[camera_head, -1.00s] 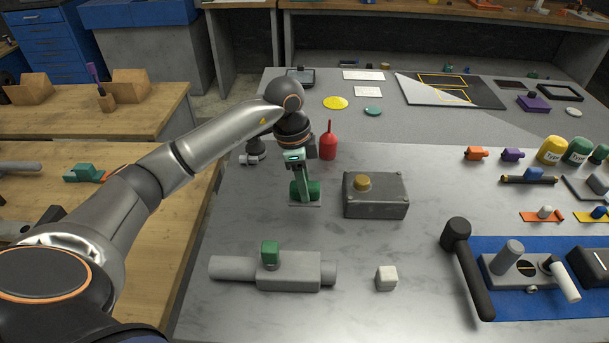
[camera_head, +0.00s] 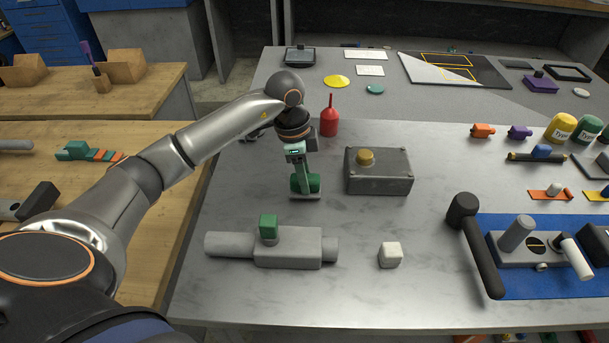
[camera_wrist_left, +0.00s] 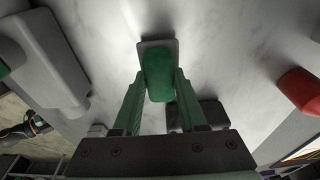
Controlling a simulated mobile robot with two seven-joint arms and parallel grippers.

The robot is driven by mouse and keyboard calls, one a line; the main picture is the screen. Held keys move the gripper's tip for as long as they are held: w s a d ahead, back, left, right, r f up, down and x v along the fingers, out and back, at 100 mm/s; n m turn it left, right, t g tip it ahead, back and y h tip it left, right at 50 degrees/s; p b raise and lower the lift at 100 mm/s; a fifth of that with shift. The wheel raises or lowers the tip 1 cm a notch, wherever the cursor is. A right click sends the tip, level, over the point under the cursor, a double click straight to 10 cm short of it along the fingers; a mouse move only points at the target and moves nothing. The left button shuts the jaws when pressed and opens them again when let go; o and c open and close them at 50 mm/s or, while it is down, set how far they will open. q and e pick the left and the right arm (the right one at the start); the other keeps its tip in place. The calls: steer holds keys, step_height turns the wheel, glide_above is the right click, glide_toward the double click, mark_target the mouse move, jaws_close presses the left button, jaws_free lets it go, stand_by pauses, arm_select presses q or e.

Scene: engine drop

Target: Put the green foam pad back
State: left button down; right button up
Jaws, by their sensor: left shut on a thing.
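My left gripper (camera_head: 304,178) points down over the grey metal table, between the grey pipe-shaped part and the metal box. It is shut on a green rounded piece (camera_head: 305,185), which I take for the green foam pad. In the left wrist view the green pad (camera_wrist_left: 158,72) sits between the two green fingers, with a small grey plate (camera_wrist_left: 155,43) behind it. In the head view the plate's edge shows just under the pad; I cannot tell whether it touches the table. My right gripper is not in view.
The grey pipe-shaped part (camera_head: 288,248) with a green cube (camera_head: 268,226) lies nearer me. The metal box (camera_head: 379,180) stands close on the right, a red bottle (camera_head: 329,121) behind. A blue mat (camera_head: 535,285) with tools lies farther right.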

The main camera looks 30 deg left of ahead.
mark_target(295, 177)
arm_select(q)
steer(key=shift+f, duration=0.65)
steer(key=shift+c, duration=1.9)
jaws_free()
steer(key=shift+r, duration=0.1)
step_height(295, 177, up, 12)
steer(key=s+a, duration=0.1)
steer(key=shift+a+b, duration=0.35)
steer(key=shift+b, duration=0.1)
steer(key=shift+s, duration=0.1)
